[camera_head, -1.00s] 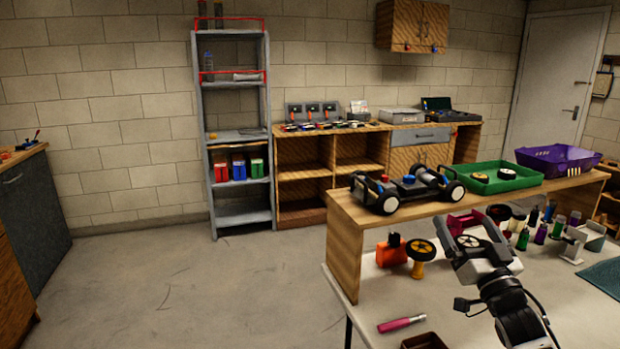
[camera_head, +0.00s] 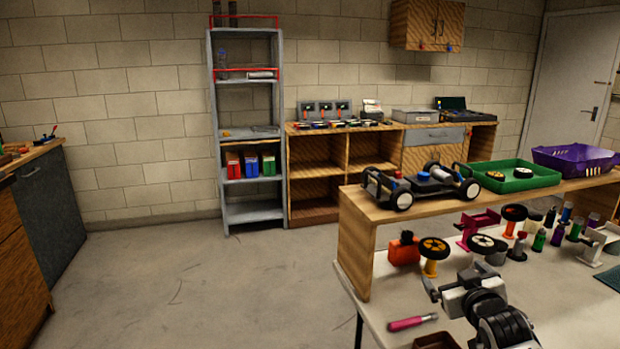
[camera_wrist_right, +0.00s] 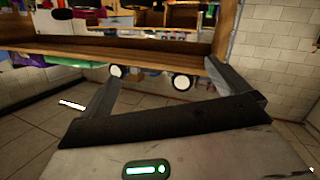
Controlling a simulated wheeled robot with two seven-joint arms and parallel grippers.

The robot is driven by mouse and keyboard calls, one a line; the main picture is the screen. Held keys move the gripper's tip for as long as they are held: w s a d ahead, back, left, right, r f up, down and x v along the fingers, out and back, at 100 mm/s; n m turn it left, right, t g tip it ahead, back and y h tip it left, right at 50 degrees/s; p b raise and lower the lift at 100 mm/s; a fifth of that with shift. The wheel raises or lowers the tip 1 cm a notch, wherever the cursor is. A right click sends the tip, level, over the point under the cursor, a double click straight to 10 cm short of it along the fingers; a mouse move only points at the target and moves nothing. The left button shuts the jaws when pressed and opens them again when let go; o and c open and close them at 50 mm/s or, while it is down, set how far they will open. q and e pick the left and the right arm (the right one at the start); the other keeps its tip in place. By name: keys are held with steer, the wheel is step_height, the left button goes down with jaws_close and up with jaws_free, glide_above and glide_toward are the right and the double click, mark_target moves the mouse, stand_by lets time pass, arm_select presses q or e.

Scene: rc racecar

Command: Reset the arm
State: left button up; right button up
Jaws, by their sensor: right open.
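My right gripper (camera_head: 465,275) is in the lower right of the head view, low by the white table (camera_head: 372,300) under the wooden shelf. It is open, and nothing shows between its fingers. In the right wrist view the two grey fingers (camera_wrist_right: 168,85) stand wide apart, with the wooden shelf and a pair of wheels visible beyond them. My left gripper is not in view. The RC racecar (camera_head: 425,187) stands on the wooden shelf (camera_head: 352,236), above and beyond the right gripper.
A green tray (camera_head: 545,180) and purple basket (camera_head: 570,158) sit on the shelf. Below it are an orange block (camera_head: 403,250), wheels on stands (camera_head: 433,247) and several small bottles. A pink-handled tool (camera_head: 410,323) lies near the table's front. Floor on the left is free.

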steer(key=s+a+f+g+y+b, duration=0.1)
steer(key=s+a+f+b, duration=0.1)
steer(key=s+a+f, duration=0.3)
steer(key=s+a+f+g+y+b, duration=0.1)
steer(key=s+a+f+g+b, duration=0.1)
steer(key=s+a+f, duration=0.4)
steer(key=s+a+f+g+y+b, duration=0.2)
steer(key=s+a+f+b, duration=0.2)
steer(key=s+f, duration=0.9)
steer(key=s+a, duration=0.1)
steer(key=s, duration=0.8)
steer(key=shift+s+a, duration=0.3)
steer(key=shift+a, duration=0.05)
